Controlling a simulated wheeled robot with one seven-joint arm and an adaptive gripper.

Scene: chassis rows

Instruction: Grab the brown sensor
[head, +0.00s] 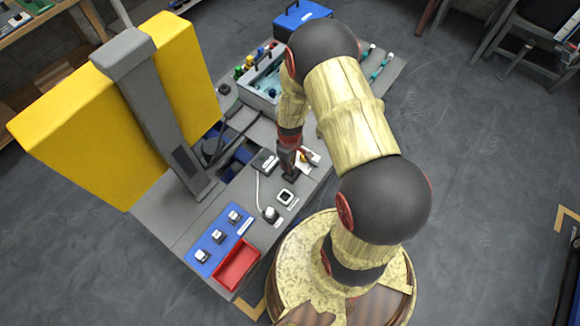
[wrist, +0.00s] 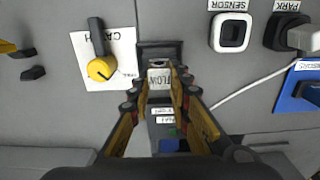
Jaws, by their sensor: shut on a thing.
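A CATCH card (wrist: 119,50) with a yellow-knobbed lever lies left of my gripper in the wrist view. A cabled plug stands at PARK (wrist: 292,35). In the head view are a red tray (head: 237,265), a blue plate (head: 219,239) and a grey column before a yellow panel (head: 70,125).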

